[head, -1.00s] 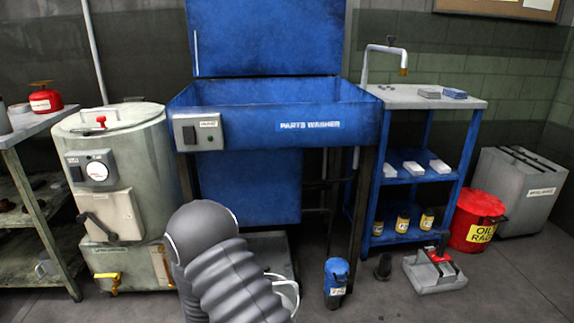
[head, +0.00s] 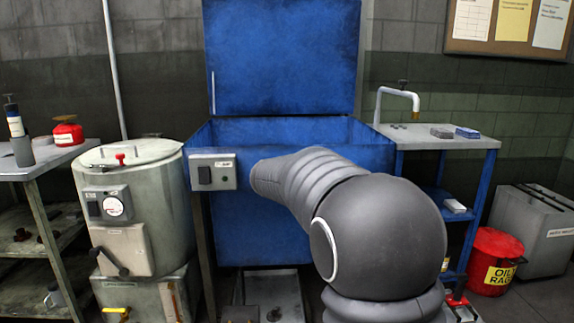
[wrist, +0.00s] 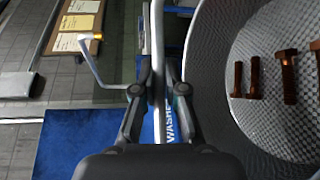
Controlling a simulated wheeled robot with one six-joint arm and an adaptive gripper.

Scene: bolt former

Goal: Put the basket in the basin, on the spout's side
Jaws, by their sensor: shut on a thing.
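The metal basket (wrist: 230,35) fills the right side of the wrist view, with several rusty bolts (wrist: 253,78) lying in it. My gripper (wrist: 158,85) is shut on the basket's thin upright handle. In the head view my arm hides both gripper and basket. The blue basin (head: 290,130) of the parts washer stands in the middle of the head view, its lid (head: 283,55) raised. The spout (head: 400,93) rises at the basin's right and also shows at upper left in the wrist view (wrist: 88,58).
A grey drum (head: 128,205) stands left of the washer. A side table (head: 455,140) with small blocks adjoins it on the right. A red oily rags can (head: 492,262) and a grey bin (head: 535,230) stand at the far right.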

